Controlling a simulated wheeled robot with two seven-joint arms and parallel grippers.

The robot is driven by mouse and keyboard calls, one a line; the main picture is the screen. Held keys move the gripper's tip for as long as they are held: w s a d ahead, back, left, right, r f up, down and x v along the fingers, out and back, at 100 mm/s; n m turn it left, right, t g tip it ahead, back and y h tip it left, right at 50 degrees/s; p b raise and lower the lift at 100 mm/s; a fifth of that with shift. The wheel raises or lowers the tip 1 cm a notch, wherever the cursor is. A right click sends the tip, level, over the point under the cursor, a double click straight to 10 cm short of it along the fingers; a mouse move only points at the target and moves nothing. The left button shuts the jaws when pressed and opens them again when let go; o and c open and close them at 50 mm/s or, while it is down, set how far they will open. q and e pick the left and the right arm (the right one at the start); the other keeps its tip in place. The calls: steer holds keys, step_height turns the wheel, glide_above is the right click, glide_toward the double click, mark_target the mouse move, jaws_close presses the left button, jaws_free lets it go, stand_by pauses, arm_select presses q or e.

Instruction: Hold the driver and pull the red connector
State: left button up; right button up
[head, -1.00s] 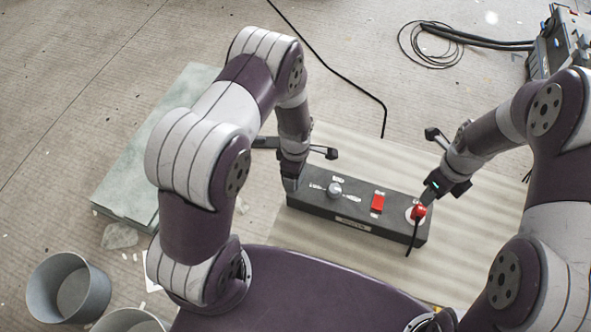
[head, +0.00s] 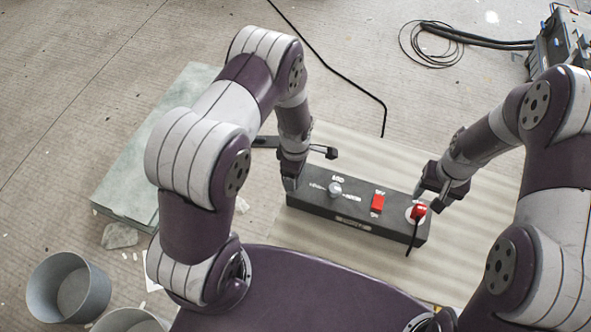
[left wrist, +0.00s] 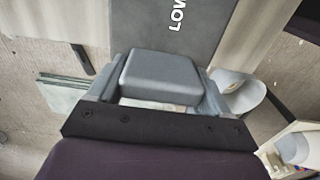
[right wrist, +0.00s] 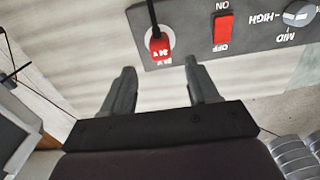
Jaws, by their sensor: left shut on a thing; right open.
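The driver (head: 350,207) is a long dark grey box with a knob, a red switch (head: 377,203) and a socket. The red connector (head: 417,212) sits upright in the socket at its right end, with a black cable; it also shows in the right wrist view (right wrist: 159,49). My left gripper (head: 291,184) is shut on the driver's left end; the left wrist view shows a grey block (left wrist: 162,78) between its fingers. My right gripper (head: 431,200) is open and empty just beside the connector. In the right wrist view, the connector lies beyond and between its fingertips.
The driver lies on a pale board (head: 315,226). A greenish slab (head: 150,150) lies at left, with grey tubs (head: 68,288) at lower left. A machine with coiled hose (head: 560,45) is at upper right. Bare board surrounds the driver's far side.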

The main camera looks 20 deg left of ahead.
mark_target(422, 208)
steer(key=shift+f, duration=0.1)
stand_by(0.3)
steer(key=shift+f, duration=4.4)
jaws_close()
steer(key=shift+r, duration=3)
steer(key=shift+r, duration=0.15)
steer(key=shift+r, duration=2.4)
